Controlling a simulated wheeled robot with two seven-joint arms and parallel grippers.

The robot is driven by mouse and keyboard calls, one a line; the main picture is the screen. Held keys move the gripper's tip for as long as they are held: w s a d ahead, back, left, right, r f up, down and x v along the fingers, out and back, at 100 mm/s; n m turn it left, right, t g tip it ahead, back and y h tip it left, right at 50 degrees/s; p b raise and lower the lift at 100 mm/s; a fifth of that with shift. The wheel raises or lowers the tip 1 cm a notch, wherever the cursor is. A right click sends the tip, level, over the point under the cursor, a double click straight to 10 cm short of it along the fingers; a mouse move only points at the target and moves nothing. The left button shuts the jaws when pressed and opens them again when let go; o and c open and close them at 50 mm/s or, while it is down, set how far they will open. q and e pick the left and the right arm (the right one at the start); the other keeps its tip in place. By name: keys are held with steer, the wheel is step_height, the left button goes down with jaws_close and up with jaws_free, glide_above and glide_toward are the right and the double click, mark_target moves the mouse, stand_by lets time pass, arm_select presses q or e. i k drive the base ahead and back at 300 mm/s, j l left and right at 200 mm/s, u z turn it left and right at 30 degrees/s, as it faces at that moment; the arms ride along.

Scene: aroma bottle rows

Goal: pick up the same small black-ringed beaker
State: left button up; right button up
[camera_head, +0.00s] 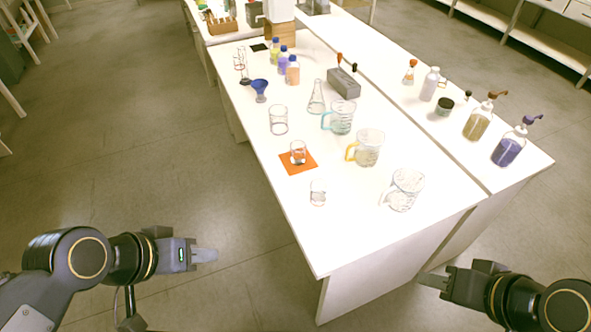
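Several clear glass beakers stand on the white table. One small beaker (318,194) stands on the bare table near its left edge. Another small beaker (298,153) stands on an orange mat (297,169). A larger beaker (278,121) stands behind them. At this size I cannot tell which one has a black ring. My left gripper (206,255) is off the table's left side, over the floor, apart from every beaker. My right gripper (430,280) is beyond the table's front right corner. Both fingertips point inward and look empty; their gaps do not show.
Clear jugs with blue (341,118), yellow (368,148) and clear (404,189) handles stand right of the beakers. A conical flask (317,98), a grey block (344,82) and a blue funnel (260,88) stand behind. Pump bottles line the right side. The table's front is clear.

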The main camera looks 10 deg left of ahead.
mark_target(298, 158)
steer(key=k+z, duration=0.1)
steer(key=z, duration=0.65)
steer(key=k+l+z, duration=0.1)
steer(key=z, duration=0.3)
steer(key=k+z, duration=0.1)
steer(key=z, duration=0.25)
steer(key=i+j+z, duration=0.1)
steer(key=j+z, duration=0.2)
steer(key=j, duration=0.95)
steer(key=j+z, duration=0.25)
steer(key=j, duration=1)
steer(key=k+j, duration=0.1)
steer(key=j, duration=1.85)
steer(key=k, duration=0.05)
